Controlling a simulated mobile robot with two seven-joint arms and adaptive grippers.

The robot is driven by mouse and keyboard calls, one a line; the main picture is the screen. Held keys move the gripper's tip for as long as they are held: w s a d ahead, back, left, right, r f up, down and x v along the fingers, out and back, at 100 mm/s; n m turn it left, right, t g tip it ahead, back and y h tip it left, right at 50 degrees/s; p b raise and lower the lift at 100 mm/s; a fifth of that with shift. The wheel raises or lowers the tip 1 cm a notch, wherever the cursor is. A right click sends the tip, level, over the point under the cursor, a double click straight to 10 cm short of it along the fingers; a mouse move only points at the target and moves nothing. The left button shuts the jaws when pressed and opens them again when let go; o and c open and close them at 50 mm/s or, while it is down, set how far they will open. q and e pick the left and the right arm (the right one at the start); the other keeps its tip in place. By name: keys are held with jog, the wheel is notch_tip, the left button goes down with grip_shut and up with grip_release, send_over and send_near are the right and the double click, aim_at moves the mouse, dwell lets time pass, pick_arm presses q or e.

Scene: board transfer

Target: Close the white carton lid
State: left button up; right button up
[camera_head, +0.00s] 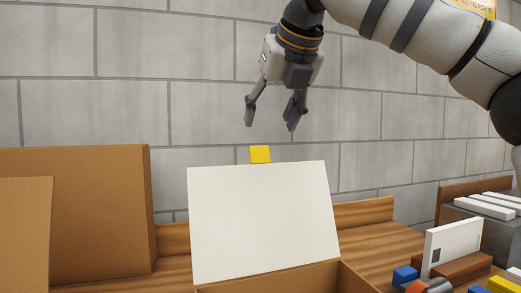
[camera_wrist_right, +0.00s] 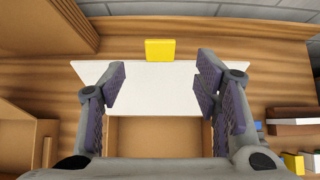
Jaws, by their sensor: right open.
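The white carton lid (camera_head: 262,220) stands raised at the back of a brown carton (camera_head: 300,278), tilted back a little, with a yellow tab (camera_head: 260,154) at its top edge. My right gripper (camera_head: 270,118) is open and empty, above the tab and apart from it. In the right wrist view the yellow tab (camera_wrist_right: 160,50) shows beyond and between the open fingers, with the white lid (camera_wrist_right: 150,92) below it and the open carton (camera_wrist_right: 158,130) under that. The carton's inside is mostly out of the head view. My left gripper is in neither view.
Brown cardboard boxes (camera_head: 100,215) stand at the left on the wooden table (camera_head: 365,217). At the right are a white upright card or box (camera_head: 452,247), colored blocks and a grey bin (camera_head: 480,215) with white pieces. A block wall (camera_head: 210,110) is behind.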

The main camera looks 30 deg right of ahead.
aim_at(260, 149)
jog(key=x, duration=1)
jog(key=shift+w+f, duration=0.1)
jog(key=shift+f, duration=0.05)
grip_shut()
